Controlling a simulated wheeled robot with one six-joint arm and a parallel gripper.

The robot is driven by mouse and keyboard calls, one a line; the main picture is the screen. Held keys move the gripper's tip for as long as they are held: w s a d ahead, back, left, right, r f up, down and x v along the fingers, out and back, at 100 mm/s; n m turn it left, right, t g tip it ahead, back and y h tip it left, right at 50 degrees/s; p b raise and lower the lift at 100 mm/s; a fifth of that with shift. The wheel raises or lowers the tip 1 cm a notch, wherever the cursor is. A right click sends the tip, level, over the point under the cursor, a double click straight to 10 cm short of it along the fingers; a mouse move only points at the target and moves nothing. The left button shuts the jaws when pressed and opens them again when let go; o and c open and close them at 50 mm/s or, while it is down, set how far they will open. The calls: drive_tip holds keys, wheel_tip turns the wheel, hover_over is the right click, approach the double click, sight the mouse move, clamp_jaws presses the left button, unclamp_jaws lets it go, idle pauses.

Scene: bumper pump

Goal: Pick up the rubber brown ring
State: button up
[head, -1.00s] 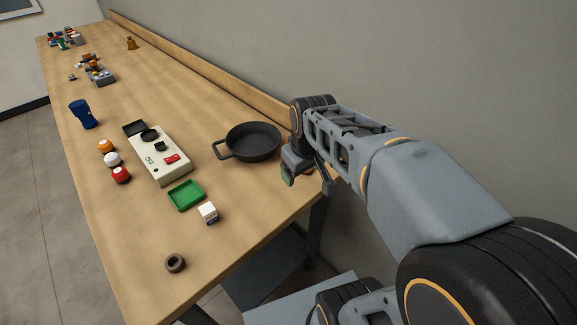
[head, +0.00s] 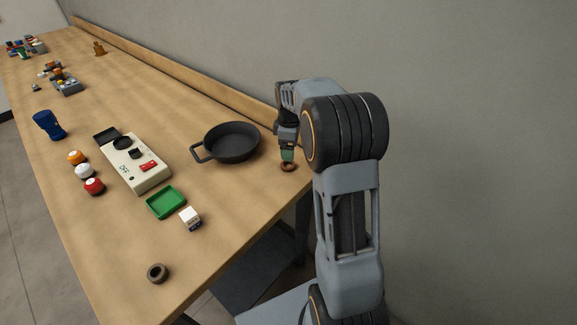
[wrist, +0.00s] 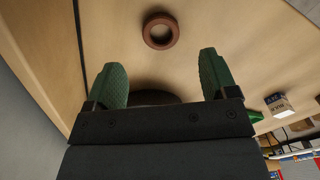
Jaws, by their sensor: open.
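A reddish-brown ring (head: 288,167) lies flat near the table's right edge, close to the wall. In the wrist view the ring (wrist: 160,31) lies beyond the fingertips, roughly centred between them, with its hole showing. My gripper (head: 287,154) points down just above the ring in the head view. In the wrist view my gripper (wrist: 162,76) has its two green fingers spread wide with nothing between them. I cannot tell by sight which ring is rubber.
A black pan (head: 232,143) stands left of my gripper. The wooden table (head: 235,230) is clear between the carton and the brown ring.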

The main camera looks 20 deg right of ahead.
drive_tip(key=shift+d+f, duration=0.1)
drive_tip(key=shift+f, duration=3.5)
drive_tip(key=c, duration=1)
drive_tip(key=shift+r, duration=0.1)
